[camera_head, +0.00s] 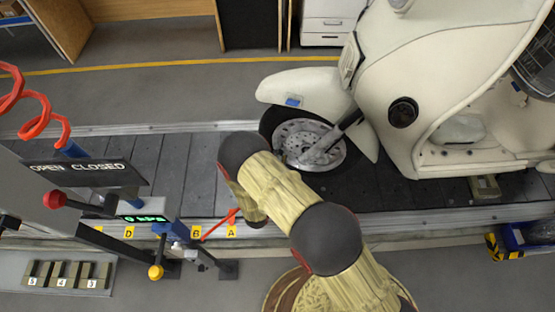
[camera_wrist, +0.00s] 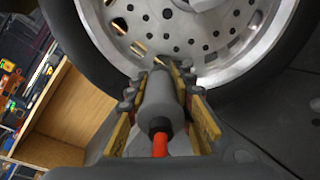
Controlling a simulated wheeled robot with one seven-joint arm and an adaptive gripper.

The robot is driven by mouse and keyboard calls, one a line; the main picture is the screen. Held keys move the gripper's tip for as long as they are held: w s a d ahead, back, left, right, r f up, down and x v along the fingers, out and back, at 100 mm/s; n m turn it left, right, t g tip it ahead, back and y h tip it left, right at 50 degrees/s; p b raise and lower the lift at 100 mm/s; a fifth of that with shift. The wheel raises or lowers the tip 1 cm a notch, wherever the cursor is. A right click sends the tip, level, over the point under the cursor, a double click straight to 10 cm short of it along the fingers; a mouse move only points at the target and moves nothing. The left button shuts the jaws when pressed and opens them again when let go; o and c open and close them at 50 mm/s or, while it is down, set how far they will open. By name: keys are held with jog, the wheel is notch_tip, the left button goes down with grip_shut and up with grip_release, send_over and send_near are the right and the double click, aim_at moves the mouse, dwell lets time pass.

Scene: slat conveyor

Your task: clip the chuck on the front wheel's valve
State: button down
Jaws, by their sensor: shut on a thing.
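The scooter's front wheel (camera_head: 294,131) has a pale drilled rim and a black tyre, and stands on the conveyor in the head view. It fills the top of the wrist view (camera_wrist: 232,72). My gripper (camera_wrist: 160,78) is shut on the chuck (camera_wrist: 160,103), a grey cylinder with a red hose (camera_wrist: 160,145) at its near end. The chuck's far end points at the lower part of the rim and overlaps its edge in the picture. I cannot tell if it touches. The valve is not clearly visible. My arm hides the gripper and chuck in the head view.
The cream scooter body (camera_head: 435,85) rises to the right of the wheel. The slat conveyor (camera_head: 190,165) runs across, with a metal rail on each side. A panel marked OPEN CLOSED (camera_head: 85,172) and a red-knobbed lever (camera_head: 54,200) stand at left. A red coiled hose (camera_head: 38,120) hangs there.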

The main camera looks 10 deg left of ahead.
jog(key=shift+w, duration=0.15)
jog(key=c, duration=1.5)
grip_release()
jog(key=s, duration=0.4)
jog(key=s+r, duration=0.1)
jog(key=s, duration=0.3)
jog(key=s+a+r, duration=0.1)
jog(key=s, duration=0.3)
jog(key=shift+f, duration=0.1)
